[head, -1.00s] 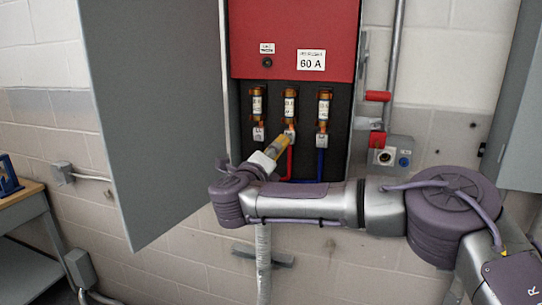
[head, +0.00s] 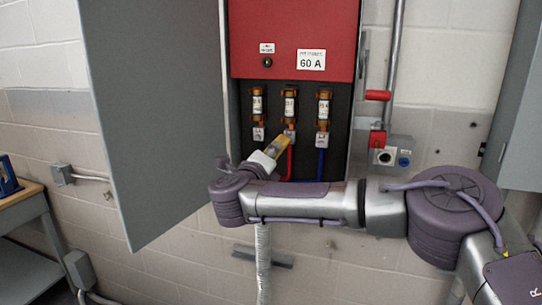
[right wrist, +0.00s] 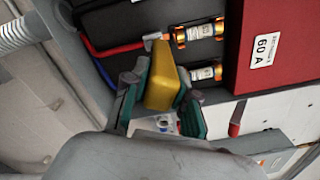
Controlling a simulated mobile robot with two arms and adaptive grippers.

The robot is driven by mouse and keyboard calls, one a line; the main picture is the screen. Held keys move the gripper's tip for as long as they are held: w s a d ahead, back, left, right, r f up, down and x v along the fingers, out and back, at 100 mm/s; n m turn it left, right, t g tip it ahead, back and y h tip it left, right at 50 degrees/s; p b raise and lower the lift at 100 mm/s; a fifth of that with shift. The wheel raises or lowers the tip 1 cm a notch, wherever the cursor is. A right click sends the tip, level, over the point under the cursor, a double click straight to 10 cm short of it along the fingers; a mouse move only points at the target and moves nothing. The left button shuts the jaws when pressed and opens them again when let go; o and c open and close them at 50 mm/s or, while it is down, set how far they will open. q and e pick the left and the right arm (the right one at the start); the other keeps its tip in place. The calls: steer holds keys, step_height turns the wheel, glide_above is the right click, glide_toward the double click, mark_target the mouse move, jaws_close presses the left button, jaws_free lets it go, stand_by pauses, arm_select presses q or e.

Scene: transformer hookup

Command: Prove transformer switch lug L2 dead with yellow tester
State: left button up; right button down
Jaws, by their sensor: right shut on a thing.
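The yellow tester (head: 276,147) is in my right gripper (head: 268,158), which is shut on it. In the right wrist view the tester (right wrist: 165,80) stands between the green-padded fingers of the right gripper (right wrist: 160,98). The tester's far end is at the middle switch lug (head: 289,135), below the middle fuse. In the right wrist view that end overlaps the lug (right wrist: 154,38); I cannot tell whether it touches. A left lug (head: 258,134) and a right lug (head: 322,139) sit on either side. Their lettering is too small to read. My left gripper is not in view.
The lugs are inside an open switch box under a red cover (head: 290,40) marked 60 A. Several fuses (head: 289,104) hang above them. A grey door (head: 155,110) stands open at left. A red handle (head: 377,96) is at right. A bench (head: 30,215) stands far left.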

steer(key=shift+r+b, duration=0.1)
steer(key=shift+b, duration=0.7)
stand_by(2.0)
steer(key=shift+s+a+f+b, duration=0.2)
steer(key=shift+s+b, duration=0.25)
steer(key=shift+b, duration=0.3)
steer(key=b+v, duration=0.6)
steer(key=shift+r, duration=0.25)
